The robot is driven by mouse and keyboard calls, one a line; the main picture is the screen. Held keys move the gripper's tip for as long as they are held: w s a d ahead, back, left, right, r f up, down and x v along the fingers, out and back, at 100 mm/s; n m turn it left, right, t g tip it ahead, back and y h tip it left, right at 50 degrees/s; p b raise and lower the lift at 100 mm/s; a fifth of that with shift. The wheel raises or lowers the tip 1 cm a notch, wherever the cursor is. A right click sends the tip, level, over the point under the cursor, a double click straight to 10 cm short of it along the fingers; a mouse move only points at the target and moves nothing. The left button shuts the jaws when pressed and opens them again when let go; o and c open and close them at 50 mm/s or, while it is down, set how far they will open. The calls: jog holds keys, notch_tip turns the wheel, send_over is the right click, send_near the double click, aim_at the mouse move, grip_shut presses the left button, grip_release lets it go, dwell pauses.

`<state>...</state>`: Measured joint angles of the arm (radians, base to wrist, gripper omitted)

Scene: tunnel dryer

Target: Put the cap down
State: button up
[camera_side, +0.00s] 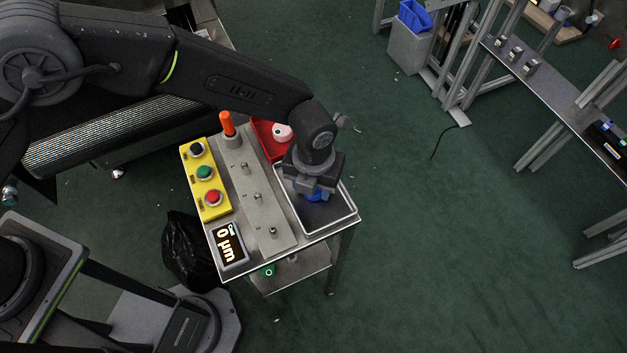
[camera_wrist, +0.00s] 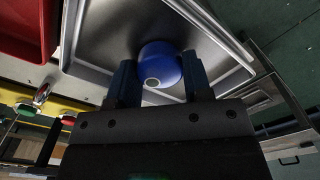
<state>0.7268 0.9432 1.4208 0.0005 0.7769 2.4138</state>
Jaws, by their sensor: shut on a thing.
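A blue cap (camera_wrist: 160,66) with a pale round spot is between the two dark fingers of my gripper (camera_wrist: 160,82) in the wrist view. My gripper (camera_side: 314,194) is shut on it, over the grey tray with a raised light rim (camera_side: 348,215) in the side view. Only a bit of the blue cap (camera_side: 316,197) shows there below the fingers. I cannot tell whether the cap touches the tray floor. The tray also shows behind the cap in the wrist view (camera_wrist: 105,40).
A red bin (camera_side: 263,138) with a white round piece (camera_side: 282,133) stands behind the tray. Left are a grey plate with several pegs (camera_side: 258,197), an orange-handled tool (camera_side: 227,124), a yellow button box (camera_side: 190,178) and a display (camera_side: 229,245). The tray's front part is clear.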

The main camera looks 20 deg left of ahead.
jog(key=shift+f, duration=0.15)
jog(key=o, duration=0.9)
jog(key=shift+o, duration=0.2)
notch_tip(320, 180, up, 12)
jog(key=shift+r, duration=0.2)
